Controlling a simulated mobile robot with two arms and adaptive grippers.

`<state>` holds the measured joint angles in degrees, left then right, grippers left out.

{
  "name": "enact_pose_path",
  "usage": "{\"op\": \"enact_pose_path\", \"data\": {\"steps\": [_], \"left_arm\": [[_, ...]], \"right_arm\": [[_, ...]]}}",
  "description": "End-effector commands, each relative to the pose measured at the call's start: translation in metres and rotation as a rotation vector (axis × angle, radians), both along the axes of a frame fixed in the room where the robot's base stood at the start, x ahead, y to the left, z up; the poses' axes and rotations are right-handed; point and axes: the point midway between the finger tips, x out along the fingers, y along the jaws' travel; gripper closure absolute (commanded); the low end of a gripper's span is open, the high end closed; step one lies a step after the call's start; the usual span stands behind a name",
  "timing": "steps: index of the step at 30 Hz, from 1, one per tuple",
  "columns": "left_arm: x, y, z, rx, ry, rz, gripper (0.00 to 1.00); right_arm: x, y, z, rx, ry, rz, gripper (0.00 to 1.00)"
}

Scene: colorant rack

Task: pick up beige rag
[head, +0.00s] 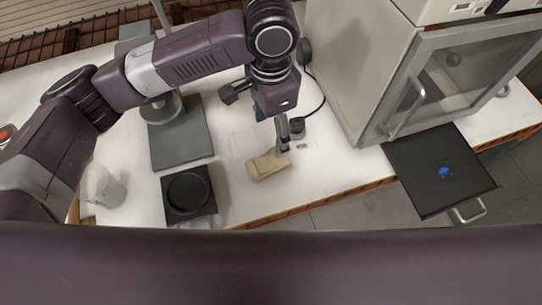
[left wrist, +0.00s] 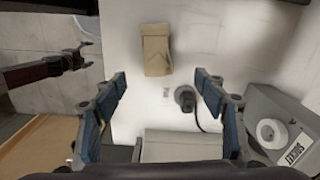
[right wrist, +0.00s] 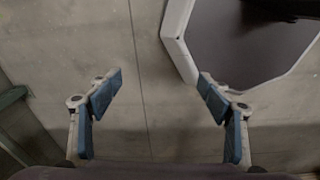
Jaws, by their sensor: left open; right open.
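The beige rag (head: 268,166) lies folded on the white worktop near its front edge. It also shows in the left wrist view (left wrist: 157,50), ahead of the fingertips and not between them. My left gripper (head: 260,117) is open and empty above the worktop; in the head view one fingertip overlaps the rag's upper right edge, and I cannot tell whether it touches. Both its fingers show spread in the left wrist view (left wrist: 161,84). My right gripper (right wrist: 160,88) is open and empty over the grey floor, and I do not make it out in the head view.
A black square holder (head: 203,211) and a grey plate stand (head: 183,142) are left of the rag, with a clear beaker (head: 103,188) farther left. A cabinet (head: 356,70) and a dark tray (head: 416,166) with a blue spot are right. A black knob with cable (left wrist: 185,97) stands near the rag.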

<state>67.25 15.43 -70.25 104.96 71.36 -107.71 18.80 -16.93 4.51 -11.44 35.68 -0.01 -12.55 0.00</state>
Motion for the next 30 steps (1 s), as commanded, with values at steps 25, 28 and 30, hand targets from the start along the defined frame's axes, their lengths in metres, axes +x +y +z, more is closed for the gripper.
{"op": "enact_pose_path", "data": {"steps": [25,28,30], "left_arm": [[-0.005,0.001,-0.091,0.002,0.003,0.0,0.35],[-0.009,0.0,-0.106,0.003,0.004,0.0,0.35],[-0.009,0.0,-0.117,0.001,0.002,0.002,0.35]], "right_arm": [[-0.004,-0.003,-0.041,-0.003,0.004,0.001,0.28],[-0.004,-0.003,-0.034,-0.003,0.004,0.001,0.28],[-0.004,-0.002,-0.033,-0.003,0.004,0.001,0.28]]}}
